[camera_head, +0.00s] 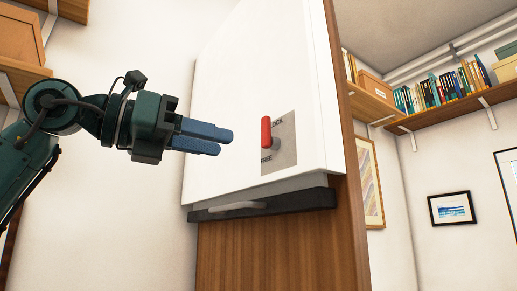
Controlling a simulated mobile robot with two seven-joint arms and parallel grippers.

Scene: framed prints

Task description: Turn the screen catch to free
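The screen catch has a red upright handle (266,132) on a small grey plate (287,150). The plate sits on the white panel (232,95). The word FREE is at the plate's lower left. Letters ending in "OCK" show at the upper right, partly covered by the handle. The red handle points up, toward the lock lettering. My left gripper (226,143) comes in from the left with its two blue fingers together and nothing seen between them. Its tips are left of the handle and look apart from it. My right gripper is not in view.
A dark ledge (290,203) with a light grey piece (238,206) runs below the panel. A wooden board (235,258) stands beneath it. Shelves with books (445,88) hang at the right, and a wooden box (20,38) is at the upper left.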

